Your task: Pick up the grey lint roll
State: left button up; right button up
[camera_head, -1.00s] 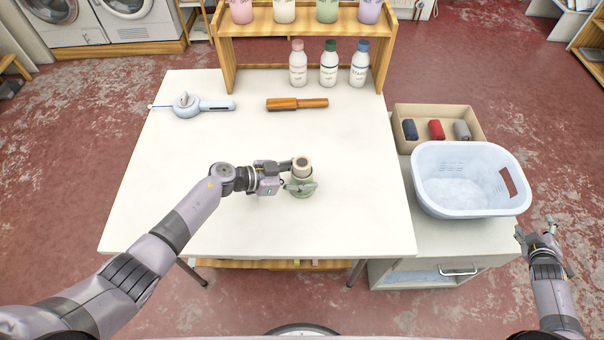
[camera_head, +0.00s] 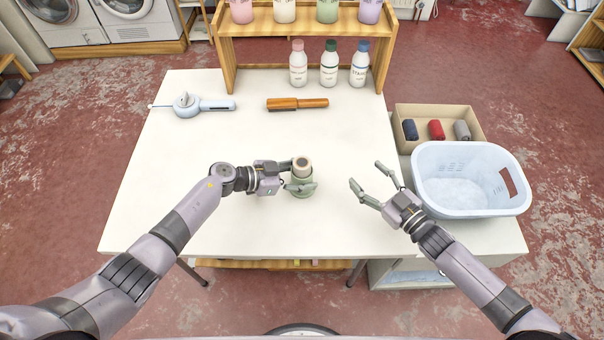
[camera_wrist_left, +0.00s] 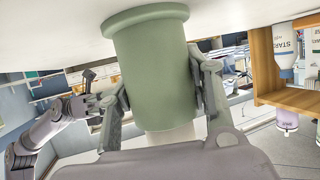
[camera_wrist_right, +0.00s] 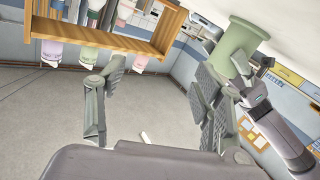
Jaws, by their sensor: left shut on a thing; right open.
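The grey lint roll (camera_head: 461,130) lies at the right end of a beige box, beside a red roll (camera_head: 436,130) and a dark blue roll (camera_head: 410,129). My left gripper (camera_head: 301,186) is shut around a green flanged holder (camera_wrist_left: 150,70) standing on the white table. A pale cylinder with a dark centre (camera_head: 302,164) sticks up from the holder's top. My right gripper (camera_head: 365,173) is open and empty over the table, right of the holder and apart from it. The holder (camera_wrist_right: 242,40) also shows in the right wrist view. The grey roll shows in neither wrist view.
The beige box (camera_head: 398,116) stands behind a white laundry basket (camera_head: 470,208) on the right. A wooden-handled tool (camera_head: 297,104) and a light blue tool (camera_head: 205,105) lie further back. Several bottles (camera_head: 329,65) stand by a wooden shelf. The table's left front is clear.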

aim_at(309, 168)
jog(key=s+a+r+g+y, duration=0.1)
jog(key=s+a+r+y, duration=0.15)
jog(key=s+a, duration=0.4)
jog(key=shift+y, duration=0.35)
jog(key=x, duration=0.5)
jog(key=f+x, duration=0.1)
jog(key=x, duration=0.2)
jog(key=shift+a, duration=0.45)
jog(key=x, duration=0.6)
jog(key=shift+d, duration=0.1)
jog(key=shift+c, duration=0.5)
grip_shut()
